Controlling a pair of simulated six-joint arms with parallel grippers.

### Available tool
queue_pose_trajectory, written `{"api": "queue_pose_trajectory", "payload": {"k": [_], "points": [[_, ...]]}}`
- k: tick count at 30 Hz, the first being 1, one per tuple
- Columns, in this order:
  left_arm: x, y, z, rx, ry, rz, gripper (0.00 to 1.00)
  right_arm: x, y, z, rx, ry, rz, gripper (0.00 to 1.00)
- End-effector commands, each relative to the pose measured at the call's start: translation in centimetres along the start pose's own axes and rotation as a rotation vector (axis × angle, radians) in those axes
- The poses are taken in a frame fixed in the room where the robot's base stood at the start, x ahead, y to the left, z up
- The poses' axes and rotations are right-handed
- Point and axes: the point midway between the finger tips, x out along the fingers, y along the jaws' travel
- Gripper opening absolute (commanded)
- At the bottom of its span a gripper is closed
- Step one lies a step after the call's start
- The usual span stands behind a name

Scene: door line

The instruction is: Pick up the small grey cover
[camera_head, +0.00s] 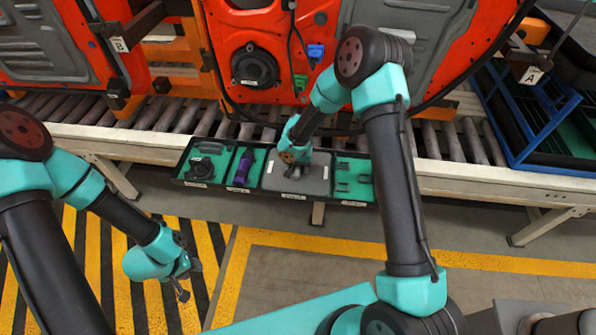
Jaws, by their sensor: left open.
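The small grey cover (318,172) lies flat in the third compartment from the left of a dark tray with a green floor. My left gripper (184,282) is open and empty, low at the left over the striped floor, well apart from the tray.
The parts tray (260,192) also holds a black round part (200,168), a purple part (242,168) and green parts (343,187). Behind it are a roller conveyor (180,116) and an orange door (255,30) with cables. A blue rack (540,130) stands at right.

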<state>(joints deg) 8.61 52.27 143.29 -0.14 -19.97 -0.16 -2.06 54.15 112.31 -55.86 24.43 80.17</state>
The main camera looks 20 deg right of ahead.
Motion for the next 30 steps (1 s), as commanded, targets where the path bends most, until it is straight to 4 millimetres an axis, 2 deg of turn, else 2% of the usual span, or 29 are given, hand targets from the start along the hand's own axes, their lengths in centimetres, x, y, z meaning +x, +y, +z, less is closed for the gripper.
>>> {"api": "queue_pose_trajectory", "payload": {"k": [2,15,30], "points": [[0.0,0.0,0.0,0.0,0.0,0.0,0.43,0.01,0.0,0.01,0.0,0.0,0.0,0.43],[0.0,0.0,0.0,0.0,0.0,0.0,0.43,0.02,-0.01,0.02,0.0,-0.001,0.0,0.01],[0.0,0.0,0.0,0.0,0.0,0.0,0.43,0.03,0.0,0.04,0.0,-0.001,0.0,0.0]]}}
